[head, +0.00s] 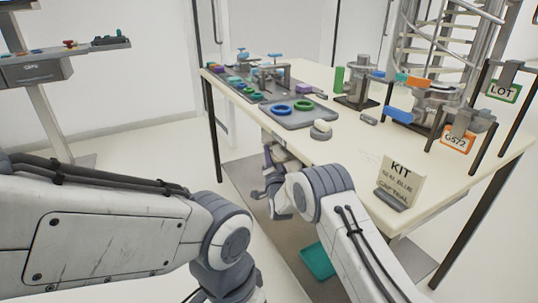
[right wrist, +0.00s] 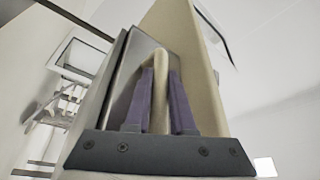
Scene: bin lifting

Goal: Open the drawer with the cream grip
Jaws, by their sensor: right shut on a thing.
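The cream grip (right wrist: 162,62) stands as a bar in the right wrist view, in front of a grey drawer front (right wrist: 140,52). My right gripper (right wrist: 162,105) has its purple fingers on either side of the grip, shut on it. In the head view my right gripper (head: 268,178) is under the near-left edge of the table, where the drawer is mostly hidden by the table and my arm. I cannot tell whether the drawer stands out from its housing. My left gripper is not in view.
The cream table (head: 345,143) carries a grey tray (head: 300,118) with rings, a KIT sign (head: 400,178), a G572 sign (head: 456,139) and metal stands. A teal bin (head: 318,261) is on the floor mat below. Floor left of the table is clear.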

